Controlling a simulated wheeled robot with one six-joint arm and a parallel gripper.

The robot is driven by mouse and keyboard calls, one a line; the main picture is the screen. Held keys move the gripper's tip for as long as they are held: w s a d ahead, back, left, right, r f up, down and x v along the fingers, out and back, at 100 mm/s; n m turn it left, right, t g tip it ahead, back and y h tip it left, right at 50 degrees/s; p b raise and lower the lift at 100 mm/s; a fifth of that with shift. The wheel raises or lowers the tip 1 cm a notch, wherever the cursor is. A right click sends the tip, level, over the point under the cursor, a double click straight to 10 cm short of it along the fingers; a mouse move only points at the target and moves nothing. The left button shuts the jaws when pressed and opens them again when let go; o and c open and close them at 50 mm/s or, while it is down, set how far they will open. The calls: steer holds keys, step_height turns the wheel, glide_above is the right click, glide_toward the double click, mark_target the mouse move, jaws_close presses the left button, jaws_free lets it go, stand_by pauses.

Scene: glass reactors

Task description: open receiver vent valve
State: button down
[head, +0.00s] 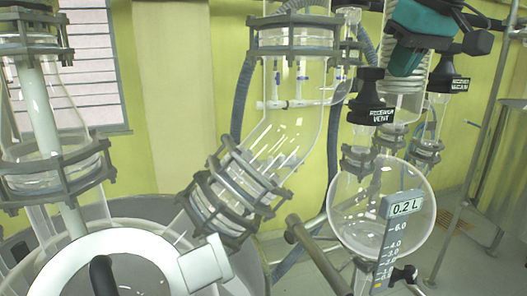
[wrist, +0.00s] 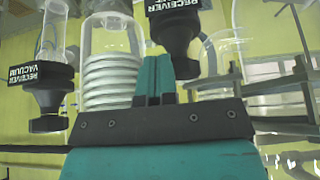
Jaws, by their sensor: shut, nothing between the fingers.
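The receiver vent valve (head: 371,98) has a black knob on top and a black label reading RECEIVER VENT. It stands above the glass receiver flask, right of centre in the head view. In the wrist view the valve (wrist: 183,45) appears upside down, just right of my fingers. My gripper (head: 405,66) is teal and black, and its fingers are shut and empty. It hangs just right of the vent knob in the head view. In the wrist view the fingertips (wrist: 155,62) are close beside the knob; I cannot tell whether they touch it.
The receiver vacuum valve (head: 447,80) stands to the right; it also shows at left in the wrist view (wrist: 42,90). A coiled glass condenser (wrist: 108,70) is behind my fingers. The round receiver flask (head: 400,180) is below. Clamped glass joints (head: 235,190) crowd the left.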

step_height(320, 180, up, 7)
steer(key=p, duration=0.6)
steer(key=shift+d, duration=0.1)
steer(key=a+f+b, duration=0.3)
steer(key=f+b, duration=0.3)
steer(key=b, duration=0.3)
steer(key=shift+s+a+f, duration=0.3)
steer(key=shift+a+f, duration=0.1)
steer(key=shift+f, duration=0.1)
steer(key=shift+d, duration=0.25)
stand_by(0.4)
